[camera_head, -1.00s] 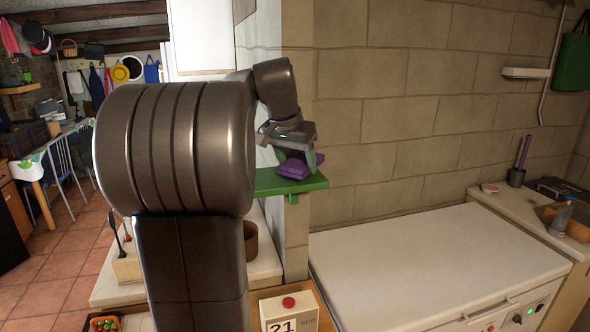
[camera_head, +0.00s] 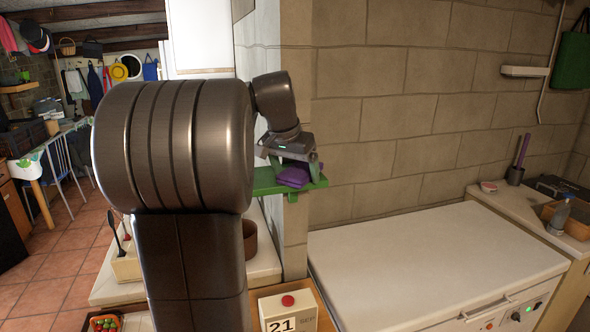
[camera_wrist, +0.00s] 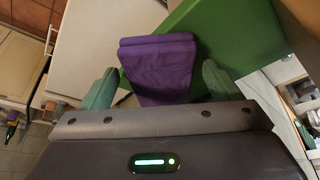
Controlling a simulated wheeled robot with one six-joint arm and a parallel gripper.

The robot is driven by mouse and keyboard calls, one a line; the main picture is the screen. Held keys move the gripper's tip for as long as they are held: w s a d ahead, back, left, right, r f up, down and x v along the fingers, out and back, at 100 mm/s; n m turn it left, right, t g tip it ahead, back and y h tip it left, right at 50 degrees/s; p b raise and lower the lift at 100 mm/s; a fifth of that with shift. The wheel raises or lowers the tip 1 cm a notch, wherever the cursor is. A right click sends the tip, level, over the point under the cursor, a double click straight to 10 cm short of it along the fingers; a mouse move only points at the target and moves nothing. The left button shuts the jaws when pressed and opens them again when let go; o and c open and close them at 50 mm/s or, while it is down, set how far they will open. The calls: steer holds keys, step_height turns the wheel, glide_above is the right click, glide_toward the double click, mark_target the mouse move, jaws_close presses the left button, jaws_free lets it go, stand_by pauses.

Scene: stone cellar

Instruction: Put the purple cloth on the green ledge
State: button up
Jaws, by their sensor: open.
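The purple cloth (camera_head: 293,175) is a folded bundle resting on the green ledge (camera_head: 265,183), which sticks out at the wall corner. In the wrist view the purple cloth (camera_wrist: 158,68) lies between my two green fingertips, and part of it reaches past the edge of the green ledge (camera_wrist: 235,40). My gripper (camera_head: 292,165) is open just over the cloth, with a finger on either side of it. In the wrist view my gripper (camera_wrist: 160,85) shows gaps between the fingers and the cloth. The cloth's near end is hidden behind the gripper body.
A white-topped counter (camera_head: 430,265) stands below to the right. A calendar block (camera_head: 288,310) with a red button is at the bottom. A brown pot (camera_head: 250,240) is below the ledge. The block wall (camera_head: 400,110) stands right behind the ledge.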

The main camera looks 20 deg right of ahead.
steer(key=v, duration=1.2)
steer(key=shift+b, duration=0.35)
